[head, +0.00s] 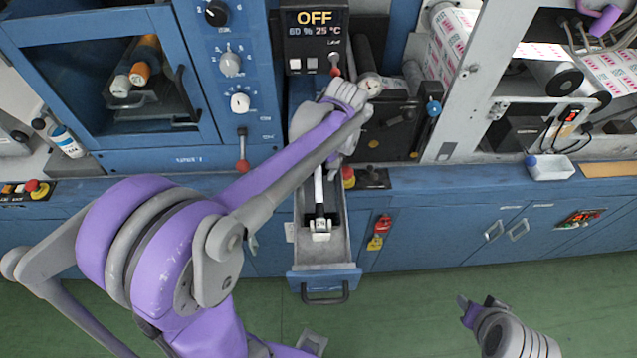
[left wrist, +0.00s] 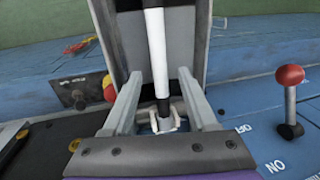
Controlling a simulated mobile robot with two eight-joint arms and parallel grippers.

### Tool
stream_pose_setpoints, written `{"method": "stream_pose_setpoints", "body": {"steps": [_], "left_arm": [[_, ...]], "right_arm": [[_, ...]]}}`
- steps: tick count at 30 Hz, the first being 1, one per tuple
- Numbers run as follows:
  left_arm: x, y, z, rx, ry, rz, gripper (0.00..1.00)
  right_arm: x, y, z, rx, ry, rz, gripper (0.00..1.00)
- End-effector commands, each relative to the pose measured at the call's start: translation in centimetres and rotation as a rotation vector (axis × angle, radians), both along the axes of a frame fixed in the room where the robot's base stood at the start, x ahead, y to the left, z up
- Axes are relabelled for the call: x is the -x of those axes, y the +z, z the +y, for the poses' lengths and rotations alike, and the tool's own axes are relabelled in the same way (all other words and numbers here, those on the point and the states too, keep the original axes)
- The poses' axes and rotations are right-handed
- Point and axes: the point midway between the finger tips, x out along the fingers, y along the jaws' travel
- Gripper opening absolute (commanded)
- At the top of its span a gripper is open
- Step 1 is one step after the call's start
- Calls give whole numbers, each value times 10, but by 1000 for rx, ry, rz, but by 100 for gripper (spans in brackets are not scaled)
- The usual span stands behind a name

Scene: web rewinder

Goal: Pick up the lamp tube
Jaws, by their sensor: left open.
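The lamp tube (head: 318,184) is white with black end parts and lies lengthwise in an open drawer (head: 339,240). In the left wrist view the lamp tube (left wrist: 155,45) runs from the top edge down between the fingers of my left gripper (left wrist: 160,88). The left gripper is open, with one finger on each side of the tube and visible gaps. In the head view my left arm and wrist cover the drawer's far part, and the fingertips are hard to make out. My right gripper (head: 478,304) is low on the right, away from the drawer; its jaw opening is unclear.
A red-knobbed lever (left wrist: 289,78) is right of the gripper in the wrist view. A red and yellow lock tag (head: 379,231) hangs right of the drawer. The green floor (head: 420,285) in front is clear.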

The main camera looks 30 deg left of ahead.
Motion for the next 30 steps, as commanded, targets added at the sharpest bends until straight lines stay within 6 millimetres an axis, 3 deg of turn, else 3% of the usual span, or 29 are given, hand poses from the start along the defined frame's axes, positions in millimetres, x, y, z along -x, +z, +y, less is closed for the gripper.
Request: {"method": "stream_pose_setpoints", "body": {"steps": [3, 10, 20, 30], "left_arm": [[1, -10, 2, 0, 0, 0, 58], [1, -11, 2, 0, 0, 0, 58], [1, -11, 2, 0, 0, 0, 1], [1, -11, 2, 0, 0, 0, 0]], "right_arm": [[0, -1, 0, 0, 0, 1, 45], [0, -1, 0, 0, 0, 1, 45], [0, -1, 0, 0, 0, 1, 45], [0, -1, 0, 0, 0, 1, 45]]}}
